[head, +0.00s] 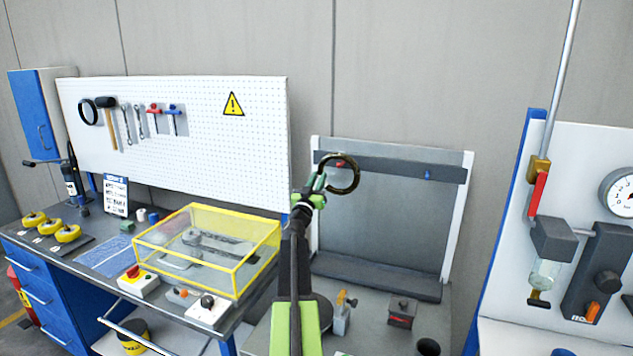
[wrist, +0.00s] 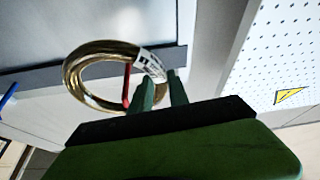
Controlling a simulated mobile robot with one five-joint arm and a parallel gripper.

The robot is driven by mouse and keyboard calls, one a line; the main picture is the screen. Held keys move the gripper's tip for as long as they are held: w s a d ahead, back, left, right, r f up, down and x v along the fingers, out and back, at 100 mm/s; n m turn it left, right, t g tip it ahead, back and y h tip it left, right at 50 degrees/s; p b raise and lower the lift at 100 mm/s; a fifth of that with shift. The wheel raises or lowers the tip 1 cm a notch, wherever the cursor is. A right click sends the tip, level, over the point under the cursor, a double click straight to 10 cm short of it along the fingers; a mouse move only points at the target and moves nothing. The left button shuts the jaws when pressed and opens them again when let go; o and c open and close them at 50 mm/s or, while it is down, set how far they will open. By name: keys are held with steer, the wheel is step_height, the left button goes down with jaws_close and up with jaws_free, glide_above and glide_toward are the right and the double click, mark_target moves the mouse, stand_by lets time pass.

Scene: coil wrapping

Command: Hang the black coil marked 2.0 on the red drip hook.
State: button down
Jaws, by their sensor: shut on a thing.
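A ring-shaped coil (head: 356,178) is held up by my gripper (head: 319,184) in front of the rack at the back. It looks dark in the head view, but a shiny brass tone in the wrist view (wrist: 78,74). A white label with dark marks sits beside my gripper (wrist: 162,90); I cannot read it. My fingers are shut on the coil at this label. The red hook (head: 338,164) is on the dark rail, behind the coil's top. In the wrist view the red hook (wrist: 126,86) shows within the ring's outline; I cannot tell whether the coil is around it.
A blue hook (head: 428,175) is on the rail's right part. The grey rack panel (head: 385,220) stands behind a table with small fixtures. A yellow-edged clear box (head: 205,245) is on the left bench, below a white pegboard (head: 200,120). A gauge panel stands right.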

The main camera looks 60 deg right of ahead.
steer(key=shift+w+d, duration=0.1)
steer(key=shift+d, duration=1.15)
steer(key=shift+a+f+b, duration=0.15)
steer(key=shift+f+b, duration=1)
steer(key=c, duration=1.2)
jaws_free()
steer(key=b+v, duration=0.6)
steer(key=v, duration=1.1)
steer(key=shift+a+b, duration=0.25)
steer(key=shift+b, duration=0.05)
